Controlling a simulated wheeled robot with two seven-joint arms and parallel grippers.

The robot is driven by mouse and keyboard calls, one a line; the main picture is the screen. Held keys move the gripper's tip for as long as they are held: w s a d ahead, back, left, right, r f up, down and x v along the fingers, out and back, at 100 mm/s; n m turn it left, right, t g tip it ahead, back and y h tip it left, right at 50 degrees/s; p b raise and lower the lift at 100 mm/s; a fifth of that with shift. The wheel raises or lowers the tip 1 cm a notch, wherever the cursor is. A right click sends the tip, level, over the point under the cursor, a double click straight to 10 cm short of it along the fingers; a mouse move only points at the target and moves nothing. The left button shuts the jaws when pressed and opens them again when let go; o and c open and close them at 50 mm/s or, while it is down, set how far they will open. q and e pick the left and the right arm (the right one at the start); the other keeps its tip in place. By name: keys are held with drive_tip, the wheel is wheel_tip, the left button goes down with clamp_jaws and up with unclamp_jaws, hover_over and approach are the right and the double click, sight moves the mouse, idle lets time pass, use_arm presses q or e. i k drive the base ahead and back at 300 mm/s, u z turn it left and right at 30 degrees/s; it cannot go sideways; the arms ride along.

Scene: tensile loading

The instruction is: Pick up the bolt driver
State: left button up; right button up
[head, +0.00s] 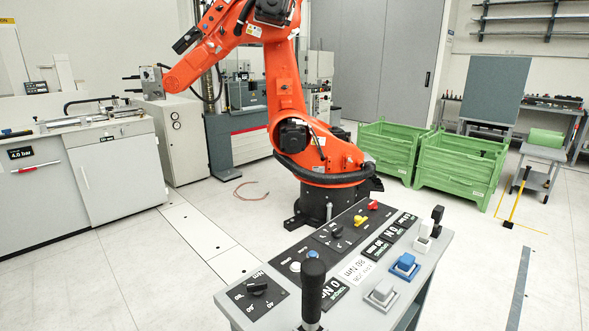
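I cannot tell for sure which thing is the bolt driver. A black upright handle (313,288) stands at the near edge of the grey control console (240,314), its lower end close to the bottom of the picture. A smaller black handle (437,218) stands upright at the console's right end. Neither of my grippers is in view.
An orange industrial arm (285,90) stands behind the console. Two green crates (460,168) are at the right, near a small trolley (543,152) and a yellow-and-black stand (518,195). A grey bench (85,178) is at the left. The floor on both sides is mostly clear.

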sight(312, 270)
drive_tip(key=u, duration=2.65)
drive_tip(key=k, duration=2)
drive_tip(key=z, duration=2.4)
drive_tip(key=i, duration=0.5)
